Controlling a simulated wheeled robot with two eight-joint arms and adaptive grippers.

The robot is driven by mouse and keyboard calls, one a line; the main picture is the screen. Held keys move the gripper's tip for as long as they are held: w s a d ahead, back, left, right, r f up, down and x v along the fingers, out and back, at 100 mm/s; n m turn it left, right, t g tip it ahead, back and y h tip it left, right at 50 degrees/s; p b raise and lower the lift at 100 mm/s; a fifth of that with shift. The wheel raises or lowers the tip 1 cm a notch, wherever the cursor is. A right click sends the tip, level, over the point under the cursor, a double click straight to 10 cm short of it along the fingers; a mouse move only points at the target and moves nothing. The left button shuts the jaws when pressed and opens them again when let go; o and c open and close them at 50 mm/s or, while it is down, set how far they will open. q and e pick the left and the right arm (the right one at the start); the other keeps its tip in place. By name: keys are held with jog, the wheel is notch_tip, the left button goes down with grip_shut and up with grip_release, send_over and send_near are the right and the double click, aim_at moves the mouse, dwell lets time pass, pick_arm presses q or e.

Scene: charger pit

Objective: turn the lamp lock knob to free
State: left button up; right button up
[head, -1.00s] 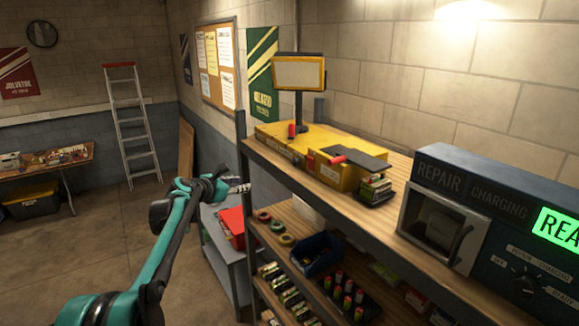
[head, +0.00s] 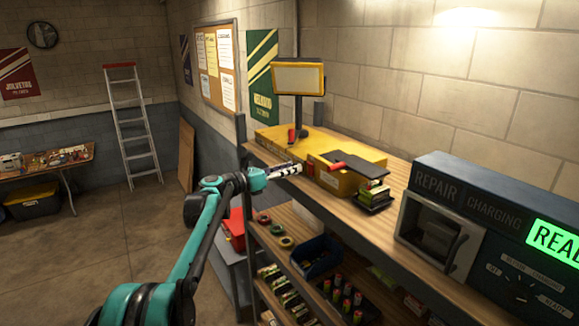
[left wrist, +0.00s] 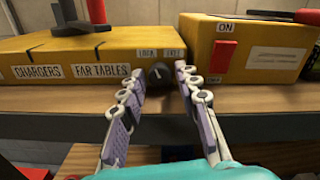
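The lamp lock knob (left wrist: 158,74) is a small dark round knob on the front of a yellow box (left wrist: 64,72), just below labels reading LOCK and FREE. Its pointer is too small to read. The lamp (head: 298,78), a flat panel on a dark stand, rises from the yellow box (head: 270,137) in the head view. My left gripper (head: 299,168) is at the front of the box and hides the knob there. In the left wrist view the left gripper (left wrist: 157,80) is open, its fingers to either side of the knob with nothing held. My right gripper is out of view.
A second yellow box (left wrist: 246,50) with a red lever (left wrist: 224,55) stands right of the knob. The shelf edge (left wrist: 60,98) runs below. The repair charging unit (head: 460,200) stands at the shelf's right. Lower shelves hold batteries and a blue bin (head: 316,255).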

pick_arm(q)
grip_shut()
jog(key=shift+f+m+b, duration=0.15)
jog(key=shift+m+b, duration=0.65)
jog(key=shift+m, duration=0.2)
jog(key=shift+m+b, duration=0.3)
jog(key=shift+m, duration=0.8)
grip_release()
